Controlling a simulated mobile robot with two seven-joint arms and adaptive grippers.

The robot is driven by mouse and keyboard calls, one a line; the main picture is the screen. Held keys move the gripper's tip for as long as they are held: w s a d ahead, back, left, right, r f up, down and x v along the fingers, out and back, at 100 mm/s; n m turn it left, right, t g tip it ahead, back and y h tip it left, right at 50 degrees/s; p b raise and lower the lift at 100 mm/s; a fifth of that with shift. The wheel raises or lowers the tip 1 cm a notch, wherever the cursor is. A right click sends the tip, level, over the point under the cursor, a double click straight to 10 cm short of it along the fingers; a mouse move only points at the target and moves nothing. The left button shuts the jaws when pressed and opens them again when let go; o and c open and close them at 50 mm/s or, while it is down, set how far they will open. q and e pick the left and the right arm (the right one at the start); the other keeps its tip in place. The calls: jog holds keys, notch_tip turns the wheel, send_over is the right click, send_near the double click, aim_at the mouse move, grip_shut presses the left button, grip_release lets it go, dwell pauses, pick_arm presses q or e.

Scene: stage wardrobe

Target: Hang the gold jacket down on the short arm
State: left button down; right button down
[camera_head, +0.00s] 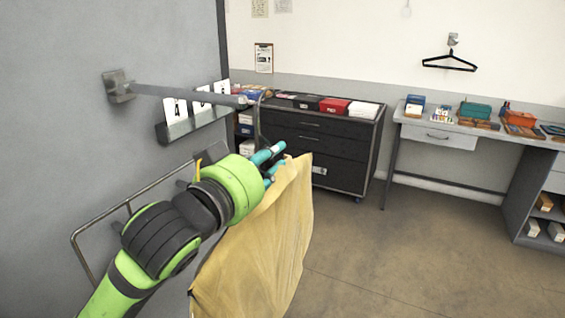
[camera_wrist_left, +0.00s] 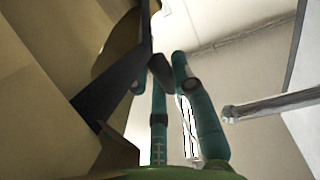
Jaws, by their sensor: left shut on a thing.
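The gold jacket (camera_head: 262,250) hangs below my left gripper (camera_head: 273,158), which is shut on its dark hanger. In the left wrist view the jacket (camera_wrist_left: 40,110) fills the left side, and the dark hanger (camera_wrist_left: 110,88) runs up to the teal fingers (camera_wrist_left: 175,75). The short arm (camera_head: 185,93) is a grey bar reaching out from a plate on the left wall. It also shows at the right of the left wrist view (camera_wrist_left: 275,106). The hanger's hook (camera_head: 258,118) rises close to the bar's free end; whether they touch I cannot tell. My right gripper is not in view.
A ledge (camera_head: 195,124) with lettered cards is on the wall below the bar. A wire rail (camera_head: 100,228) is lower on the wall. A dark drawer cabinet (camera_head: 320,145) and a desk (camera_head: 440,138) stand behind. An empty hanger (camera_head: 449,64) hangs on the back wall. The right floor is clear.

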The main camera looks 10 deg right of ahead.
pick_arm(q)
jog(key=w+a+b, duration=0.1)
jog(key=w+a, duration=0.3)
jog(key=a, duration=0.2)
jog(key=shift+f, duration=0.3)
jog(key=shift+w+d, duration=0.1)
dwell(0.4)
jog(key=c, duration=1)
grip_release()
jog(key=shift+f, duration=0.1)
